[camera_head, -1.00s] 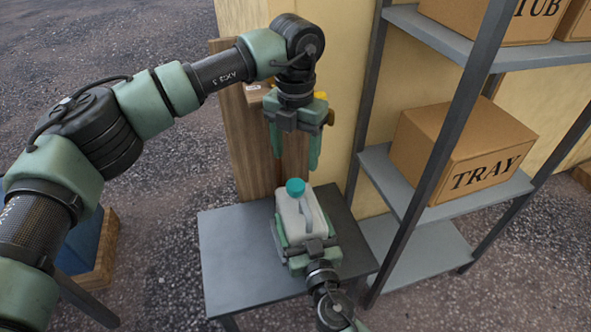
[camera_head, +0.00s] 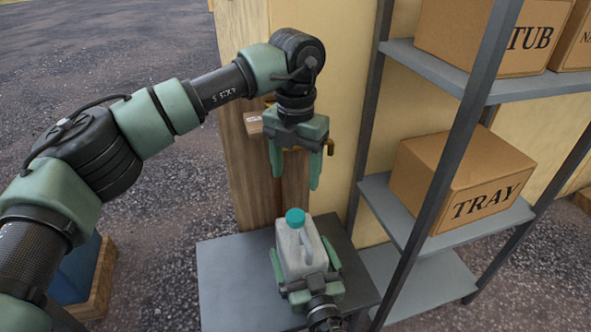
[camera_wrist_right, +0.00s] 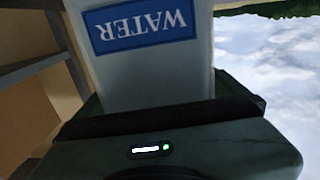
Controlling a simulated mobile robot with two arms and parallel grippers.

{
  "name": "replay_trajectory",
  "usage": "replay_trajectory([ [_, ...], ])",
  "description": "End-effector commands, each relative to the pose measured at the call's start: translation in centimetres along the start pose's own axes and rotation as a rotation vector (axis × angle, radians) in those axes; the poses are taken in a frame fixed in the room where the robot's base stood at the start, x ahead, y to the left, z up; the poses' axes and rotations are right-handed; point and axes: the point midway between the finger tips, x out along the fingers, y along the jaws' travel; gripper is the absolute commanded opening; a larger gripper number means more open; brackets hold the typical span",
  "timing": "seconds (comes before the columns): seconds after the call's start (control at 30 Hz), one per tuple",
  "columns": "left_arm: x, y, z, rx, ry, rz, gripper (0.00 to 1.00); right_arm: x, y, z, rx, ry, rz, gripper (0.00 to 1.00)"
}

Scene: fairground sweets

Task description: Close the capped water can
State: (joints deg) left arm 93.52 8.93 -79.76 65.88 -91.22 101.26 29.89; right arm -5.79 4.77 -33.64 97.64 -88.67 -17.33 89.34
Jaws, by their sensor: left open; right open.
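The water can (camera_head: 291,253) is a pale grey jug with a handle and a teal cap (camera_head: 295,217) on its top. It stands upright on the dark grey table. Its blue WATER label (camera_wrist_right: 140,30) shows upside down in the right wrist view. My right gripper (camera_head: 305,262) is open, with one finger on each side of the can; I cannot tell whether they touch it. I cannot tell how tightly the cap sits.
The grey table (camera_head: 225,280) is bare left of the can. A wooden post (camera_head: 250,185) with a brass-coloured tap (camera_head: 329,148) stands behind. A metal shelf on the right holds a TRAY box (camera_head: 455,180) and a TUB box (camera_head: 490,35).

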Motion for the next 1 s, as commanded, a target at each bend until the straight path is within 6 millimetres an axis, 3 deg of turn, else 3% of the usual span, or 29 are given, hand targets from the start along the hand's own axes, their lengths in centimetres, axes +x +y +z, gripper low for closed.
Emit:
replay_trajectory([
  [0.4, 1.8, 0.0, 0.0, 0.0, 0.0, 0.0, 0.64, -6.5, 0.0, 0.3, 0.0, -0.003, 0.0, 1.0],
  [1.0, 1.6, 0.0, 0.0, 0.0, 0.0, 0.0, 0.64, -7.2, 0.0, -0.1, 0.001, -0.002, 0.0, 1.0],
])
